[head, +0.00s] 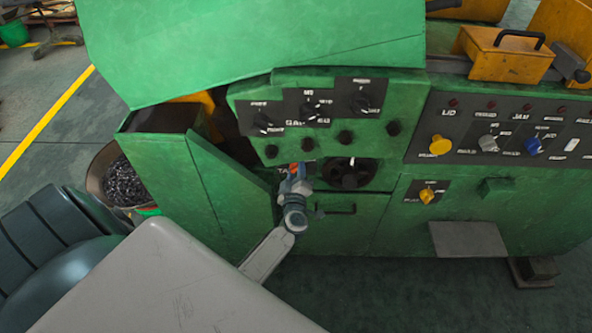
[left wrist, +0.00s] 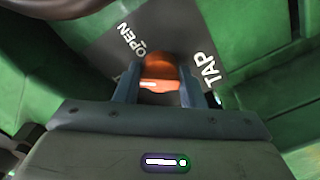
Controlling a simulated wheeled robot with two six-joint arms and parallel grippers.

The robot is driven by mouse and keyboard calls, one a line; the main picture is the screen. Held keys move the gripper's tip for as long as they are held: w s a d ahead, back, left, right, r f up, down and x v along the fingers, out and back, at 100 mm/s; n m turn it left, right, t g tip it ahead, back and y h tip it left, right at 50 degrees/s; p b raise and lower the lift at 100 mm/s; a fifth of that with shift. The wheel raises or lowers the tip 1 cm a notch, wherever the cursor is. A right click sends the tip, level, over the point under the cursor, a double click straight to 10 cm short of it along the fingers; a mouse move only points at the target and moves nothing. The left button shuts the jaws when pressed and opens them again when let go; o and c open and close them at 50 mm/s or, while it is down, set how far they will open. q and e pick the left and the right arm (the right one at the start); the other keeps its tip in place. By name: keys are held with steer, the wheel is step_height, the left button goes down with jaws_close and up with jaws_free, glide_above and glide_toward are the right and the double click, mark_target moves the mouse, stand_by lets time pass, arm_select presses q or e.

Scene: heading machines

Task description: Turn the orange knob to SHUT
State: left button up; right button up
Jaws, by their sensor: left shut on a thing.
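The orange knob (left wrist: 160,72) sits on a dark label plate (left wrist: 185,30) marked OPEN and TAP in the left wrist view. My left gripper (left wrist: 160,90) is shut on the knob, with one finger on each side of it. A third word on the plate is mostly hidden behind the left finger. In the head view my left gripper (head: 294,180) reaches the front of the green machine (head: 335,230); only a bit of orange shows there, and the knob's pointing direction is hard to tell. My right gripper is not in view.
A dark round handwheel (head: 349,174) is just right of my left gripper, above a dark bar handle (head: 336,209). Black knobs (head: 309,111) sit higher up. A yellow knob (head: 427,195) and a grey step plate (head: 468,239) are further right.

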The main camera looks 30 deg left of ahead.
arm_select(q)
steer(key=n, duration=0.5)
steer(key=shift+f+b, duration=0.1)
steer(key=shift+b, duration=0.2)
steer(key=shift+n, duration=1)
steer(key=o, duration=1)
steer(key=b+v, duration=0.2)
steer(key=v, duration=0.8)
steer(key=shift+s+d+b, duration=0.2)
steer(key=shift+s+b, duration=0.15)
steer(key=shift+b, duration=0.05)
